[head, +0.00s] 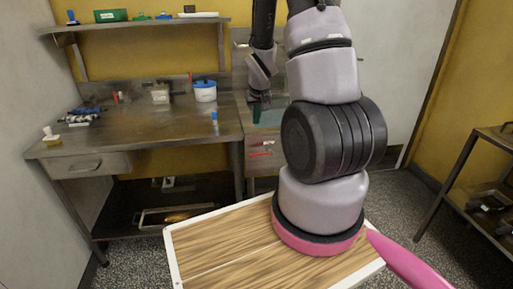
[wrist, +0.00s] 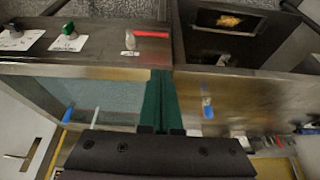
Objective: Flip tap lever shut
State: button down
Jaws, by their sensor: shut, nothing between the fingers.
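A red lever (wrist: 151,34) lies crosswise beside a small pale metal tap body (wrist: 129,42) near the top of the wrist view. In the head view the red lever (head: 262,154) shows small, on the front of a grey cabinet below the counter edge. My gripper (wrist: 159,72) has its green fingers together with nothing between them. The fingertips are apart from the lever in the wrist view. In the head view my gripper (head: 258,101) hangs above the red lever, near the counter edge. The tap's fine detail is too small to tell there.
A metal workbench (head: 150,125) stands at the left, with a blue-lidded white tub (head: 205,91) and a small blue item (head: 214,118) on it. Two white cards, one with a green piece (wrist: 68,32), sit left of the tap. A wood-topped surface (head: 225,250) lies in front.

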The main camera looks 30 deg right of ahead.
jog(key=x, duration=0.4)
jog(key=shift+s+d+f, duration=0.2)
jog(key=shift+s+d, duration=0.1)
jog(key=shift+d, duration=0.05)
jog(key=x, duration=1.4)
jog(key=shift+s+a+f, duration=0.1)
jog(key=shift+s, duration=0.3)
